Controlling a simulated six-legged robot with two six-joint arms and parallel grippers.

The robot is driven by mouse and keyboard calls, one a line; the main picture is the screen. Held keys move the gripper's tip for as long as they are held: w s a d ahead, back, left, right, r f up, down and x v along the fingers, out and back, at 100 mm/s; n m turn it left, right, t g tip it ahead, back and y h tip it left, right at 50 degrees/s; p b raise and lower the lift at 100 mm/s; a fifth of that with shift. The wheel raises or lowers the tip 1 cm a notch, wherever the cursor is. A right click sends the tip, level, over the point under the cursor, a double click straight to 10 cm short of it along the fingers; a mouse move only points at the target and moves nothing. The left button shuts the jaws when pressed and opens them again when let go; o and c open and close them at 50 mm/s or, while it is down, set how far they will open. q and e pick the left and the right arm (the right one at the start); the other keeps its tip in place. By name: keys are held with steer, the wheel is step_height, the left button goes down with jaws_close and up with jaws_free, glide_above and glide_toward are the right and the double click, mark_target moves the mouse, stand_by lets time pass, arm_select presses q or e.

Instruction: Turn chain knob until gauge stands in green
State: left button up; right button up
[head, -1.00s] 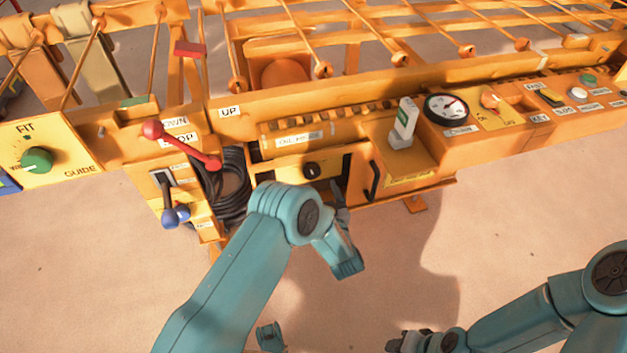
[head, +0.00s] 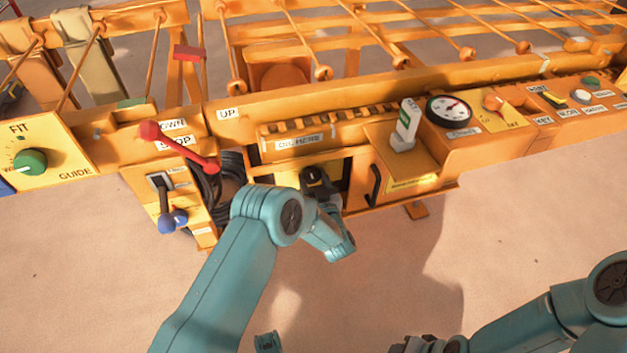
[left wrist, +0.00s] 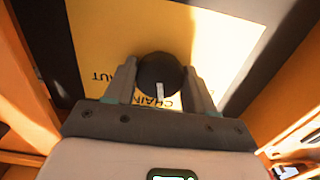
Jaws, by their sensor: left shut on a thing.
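The chain knob (left wrist: 160,72) is a round black knob with a white mark, on a yellow plate (left wrist: 105,35) lettered CHAIN in the left wrist view. My left gripper (left wrist: 160,85) is shut on the knob, one finger on each side. In the head view the left gripper (head: 316,185) reaches into the recess under the ledge and partly covers the knob. The gauge (head: 449,111) is a round dial with a black rim and white face; its needle and any green zone are too small to read surely. My right gripper (head: 425,345) is at the bottom edge, partly cut off.
A black handle (head: 374,186) stands right of the recess. Left are a red-knobbed lever (head: 180,148), a blue-knobbed lever (head: 172,220), black cables (head: 212,190) and a green knob (head: 30,162). A small upright bottle-like part (head: 406,125) stands left of the gauge. Floor in front is clear.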

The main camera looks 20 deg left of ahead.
arm_select(q)
steer(key=shift+m, duration=0.3)
steer(key=m, duration=0.4)
steer(key=shift+m, duration=0.3)
steer(key=shift+s+a+m+p, duration=0.1)
steer(key=shift+m+p, duration=0.4)
steer(key=shift+m, duration=1.7)
arm_select(e)
steer(key=shift+s+a+r, duration=0.1)
steer(key=shift+s+r, duration=0.3)
steer(key=shift+r, duration=0.1)
arm_select(q)
steer(key=o, duration=1)
steer(key=p+v, duration=0.5)
steer(key=v, duration=1.1)
steer(key=shift+s, duration=0.15)
arm_select(e)
steer(key=shift+g, duration=0.5)
steer(key=r, duration=0.1)
steer(key=s+r, duration=0.1)
steer(key=r, duration=0.1)
steer(key=a+r, duration=0.1)
steer(key=r, duration=0.1)
steer(key=shift+s, duration=0.3)
